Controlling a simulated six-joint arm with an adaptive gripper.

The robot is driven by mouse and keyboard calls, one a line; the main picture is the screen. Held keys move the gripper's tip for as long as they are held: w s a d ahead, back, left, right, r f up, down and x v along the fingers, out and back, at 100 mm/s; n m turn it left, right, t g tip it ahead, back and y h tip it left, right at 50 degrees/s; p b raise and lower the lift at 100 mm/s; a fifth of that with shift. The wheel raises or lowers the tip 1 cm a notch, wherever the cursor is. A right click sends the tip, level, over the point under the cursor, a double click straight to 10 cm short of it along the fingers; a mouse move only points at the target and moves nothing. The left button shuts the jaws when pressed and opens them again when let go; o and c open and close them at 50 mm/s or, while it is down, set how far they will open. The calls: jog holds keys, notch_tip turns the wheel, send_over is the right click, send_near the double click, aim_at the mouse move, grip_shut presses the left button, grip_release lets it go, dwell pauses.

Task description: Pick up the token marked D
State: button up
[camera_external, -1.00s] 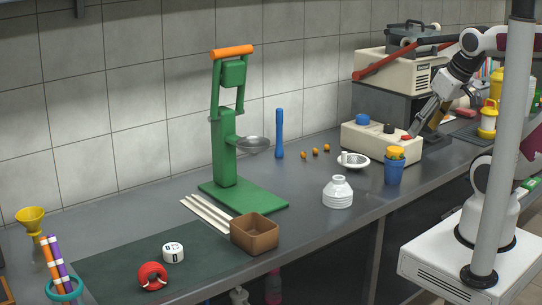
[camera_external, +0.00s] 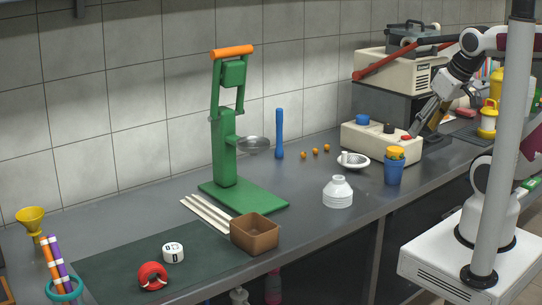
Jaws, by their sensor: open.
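A white round token (camera_external: 173,252) with dark marks lies on the dark green mat (camera_external: 110,268) at the front left of the counter. The marks are too small to read, so I cannot tell whether one is a D. My gripper (camera_external: 416,129) is at the back right, pointing down beside the cream box with coloured knobs (camera_external: 375,142). It is open, far from the token. Its fingertips are small and partly lost against the box, and I cannot tell whether they touch it.
A red ring-shaped object (camera_external: 152,276) and a brown open box (camera_external: 254,234) flank the token. A white ribbed bottle (camera_external: 338,192) and a blue cup (camera_external: 394,173) stand between my gripper and the mat.

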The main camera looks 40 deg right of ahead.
jog(key=shift+w, duration=0.1)
jog(key=w+a+r+n+t+y, duration=0.1)
jog(key=w+a+n+t+y, duration=0.15)
jog(key=w+a, duration=1.35)
jog(key=n+t+y, duration=0.1)
jog(key=t+y, duration=0.2)
jog(key=t, duration=0.2)
send_over(182, 252)
jog(key=s+d, duration=0.1)
jog(key=d, duration=0.5)
notch_tip(182, 252, down, 22)
jog(key=shift+n+t+y, duration=0.25)
jog(key=shift+n+t, duration=0.3)
jog(key=shift+t, duration=0.2)
jog(key=s+a+f, duration=0.1)
jog(key=f, duration=0.1)
jog(key=s+a+f, duration=0.1)
jog(key=s+f, duration=0.1)
jog(key=s+a+f, duration=0.1)
jog(key=s+f, duration=0.1)
jog(key=shift+s+a+f, duration=0.15)
jog(key=shift+a+f, duration=0.1)
jog(key=shift+a, duration=0.05)
jog(key=shift+x, duration=1.3)
